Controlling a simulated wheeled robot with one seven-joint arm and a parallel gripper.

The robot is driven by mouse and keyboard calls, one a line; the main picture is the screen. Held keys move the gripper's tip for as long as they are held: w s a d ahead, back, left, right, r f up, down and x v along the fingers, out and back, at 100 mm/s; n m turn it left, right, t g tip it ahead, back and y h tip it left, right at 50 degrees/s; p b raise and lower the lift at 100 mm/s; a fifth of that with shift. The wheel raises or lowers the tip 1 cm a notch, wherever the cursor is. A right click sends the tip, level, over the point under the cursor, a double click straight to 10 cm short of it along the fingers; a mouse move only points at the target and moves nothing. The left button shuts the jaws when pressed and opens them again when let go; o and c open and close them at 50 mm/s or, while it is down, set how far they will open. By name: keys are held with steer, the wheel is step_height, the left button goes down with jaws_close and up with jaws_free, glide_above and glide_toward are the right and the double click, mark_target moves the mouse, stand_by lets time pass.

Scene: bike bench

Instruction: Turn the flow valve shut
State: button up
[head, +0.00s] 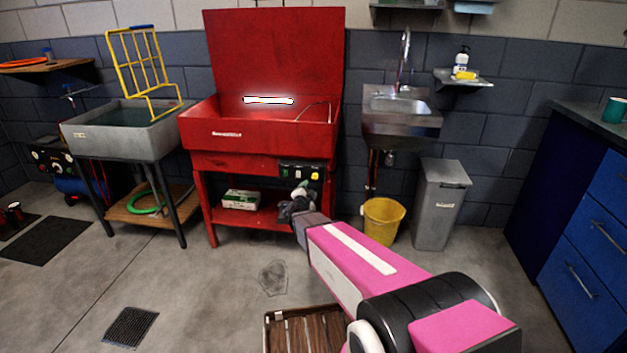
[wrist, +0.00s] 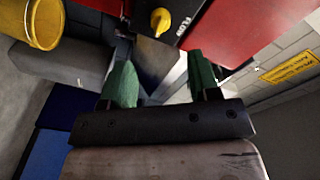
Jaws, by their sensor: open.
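The flow valve is a yellow knob (wrist: 160,20) on a black panel marked "FLOW" in the wrist view. In the head view the black control panel (head: 300,171) sits on the front of the red washer cabinet (head: 255,133), with a small yellow knob at its right end (head: 314,176). My gripper (wrist: 161,80) is open, with two green fingers apart and nothing between them. The knob shows beyond the fingertips, roughly in line with the gap, and looks apart from them. In the head view my gripper (head: 299,195) is just below the panel, partly hidden by my wrist.
A yellow bucket (head: 383,222) and a grey bin (head: 441,205) stand right of the cabinet. A box (head: 241,199) lies on its lower shelf. A wooden crate (head: 297,335) is on the floor in front. Blue drawers (head: 592,235) line the right side.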

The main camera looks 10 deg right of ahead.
mark_target(314, 178)
steer(key=x, duration=0.9)
steer(key=shift+w, duration=0.3)
steer(key=c, duration=0.9)
